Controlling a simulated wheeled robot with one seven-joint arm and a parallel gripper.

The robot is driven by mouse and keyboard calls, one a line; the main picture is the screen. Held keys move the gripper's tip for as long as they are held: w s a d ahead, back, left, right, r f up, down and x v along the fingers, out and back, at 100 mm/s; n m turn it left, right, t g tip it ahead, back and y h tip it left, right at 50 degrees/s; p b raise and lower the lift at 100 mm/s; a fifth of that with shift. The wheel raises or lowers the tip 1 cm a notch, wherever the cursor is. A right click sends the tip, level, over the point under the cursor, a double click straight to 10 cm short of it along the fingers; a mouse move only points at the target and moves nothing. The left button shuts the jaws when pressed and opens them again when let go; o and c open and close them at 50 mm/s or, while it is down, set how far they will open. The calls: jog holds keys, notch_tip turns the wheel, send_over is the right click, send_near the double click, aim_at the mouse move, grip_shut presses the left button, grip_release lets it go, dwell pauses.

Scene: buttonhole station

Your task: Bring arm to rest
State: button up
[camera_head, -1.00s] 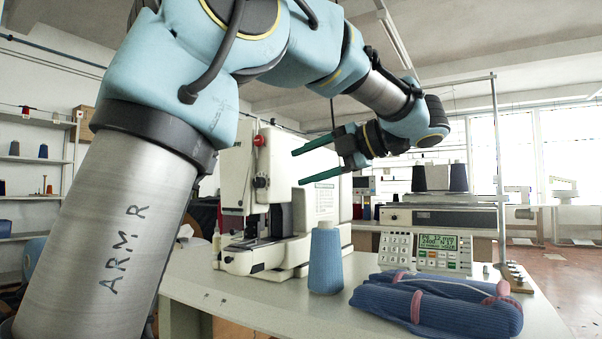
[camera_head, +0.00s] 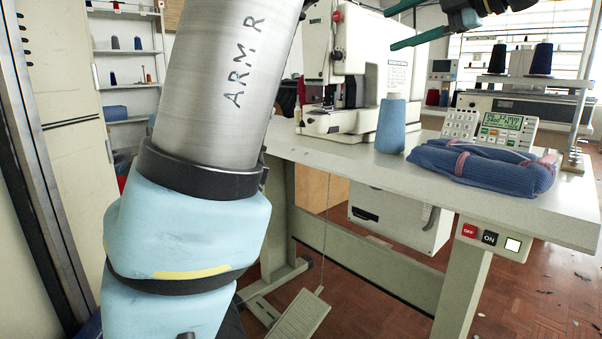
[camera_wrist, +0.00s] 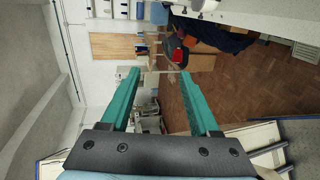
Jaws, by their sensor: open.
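My gripper (camera_wrist: 157,88) shows in the wrist view with its two green fingers apart and nothing between them. My grey and blue arm fills the left middle of the head view. The fingers appear clear of the blue yarn cone (camera_head: 391,126) below them. The wrist view looks sideways across the room, with the brown floor (camera_wrist: 235,85) at right.
The white worktable (camera_head: 365,165) carries the buttonhole machine (camera_head: 345,70), a control panel (camera_head: 490,128) and folded blue knitwear (camera_head: 480,170) tied with pink bands. A foot pedal (camera_head: 298,316) stands beneath. A tall cabinet (camera_head: 60,120) and shelves (camera_head: 125,80) stand at left.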

jog(key=w+a+f+m+t+h, duration=0.25)
jog(key=w+m+t+h, duration=0.4)
jog(key=w, duration=0.85)
notch_tip(320, 180, down, 12)
jog(key=w+a+m+g+h, duration=0.25)
jog(key=m+h, duration=0.25)
jog(key=m, duration=0.8)
jog(key=s+a+f+m+g+h, duration=0.1)
jog(key=s+a+f+m+g, duration=0.2)
jog(key=f, duration=0.4)
jog(key=s+a+f+m+g, duration=0.2)
jog(key=s+a+f, duration=0.15)
jog(key=f, duration=0.45)
jog(key=s+a+f+m+g+y, duration=0.1)
jog(key=s+a+f+m+g, duration=0.1)
jog(key=s+a+f+g, duration=0.5)
jog(key=s+a+f+m+g+y, duration=0.1)
jog(key=s+a+f, duration=0.5)
jog(key=s, duration=0.5)
notch_tip(320, 180, up, 29)
jog(key=p, duration=2.8)
jog(key=shift+s+f, duration=0.15)
jog(key=shift+s, duration=0.05)
